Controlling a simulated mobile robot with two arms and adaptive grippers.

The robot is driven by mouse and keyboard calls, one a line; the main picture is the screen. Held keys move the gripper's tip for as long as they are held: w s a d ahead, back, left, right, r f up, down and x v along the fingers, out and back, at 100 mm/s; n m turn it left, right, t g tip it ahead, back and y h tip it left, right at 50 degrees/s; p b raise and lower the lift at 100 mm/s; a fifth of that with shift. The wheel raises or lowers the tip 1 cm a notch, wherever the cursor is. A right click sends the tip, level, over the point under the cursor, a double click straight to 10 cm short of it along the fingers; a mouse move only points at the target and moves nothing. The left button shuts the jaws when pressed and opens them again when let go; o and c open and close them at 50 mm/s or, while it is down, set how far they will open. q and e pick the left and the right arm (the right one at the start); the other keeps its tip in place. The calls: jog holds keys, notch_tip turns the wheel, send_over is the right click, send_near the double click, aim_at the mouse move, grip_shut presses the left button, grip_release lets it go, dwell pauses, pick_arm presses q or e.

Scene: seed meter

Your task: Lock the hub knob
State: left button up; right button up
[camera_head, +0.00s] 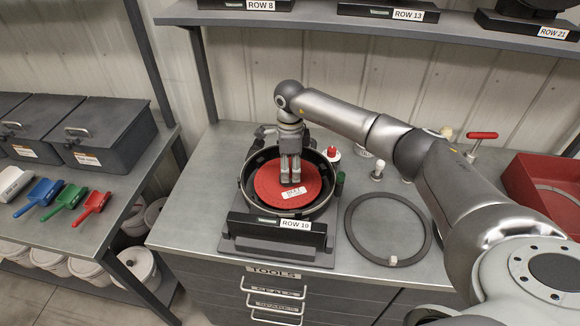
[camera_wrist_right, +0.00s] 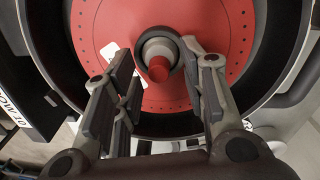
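The seed meter (camera_head: 246,196), marked ROW 10, lies open on the bench, with a red seed plate (camera_head: 268,178) inside its round black housing. In the right wrist view the plate (camera_wrist_right: 100,30) has a grey hub (camera_wrist_right: 150,48) at its centre with a small red knob (camera_wrist_right: 159,69). My right gripper (camera_head: 291,180) points down over the plate and hides the hub in the head view. Whether the fingertips touch the hub I cannot tell. My left gripper is not in view.
A dark ring (camera_head: 350,226) lies right of the meter. A red-and-white round part (camera_head: 332,154), small knobs and a red T-handle (camera_head: 482,136) stand behind. A red bin (camera_head: 535,185) is at the right. Coloured scoops (camera_head: 65,196) lie on the left shelf. My right arm spans the bench.

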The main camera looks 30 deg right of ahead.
jog(key=c, duration=0.5)
grip_shut()
jog(key=m+b, duration=0.2)
jog(key=m, duration=0.2)
jog(key=m+b, duration=0.1)
jog(key=m, duration=0.2)
jog(key=shift+m, duration=0.3)
jog(key=m+b, duration=0.1)
jog(key=m, duration=0.4)
jog(key=shift+t, duration=0.3)
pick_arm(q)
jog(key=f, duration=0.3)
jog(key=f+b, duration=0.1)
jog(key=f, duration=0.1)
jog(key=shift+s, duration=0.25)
pick_arm(e)
jog(key=m, duration=0.5)
jog(key=shift+r, duration=0.1)
jog(key=shift+m, duration=0.3)
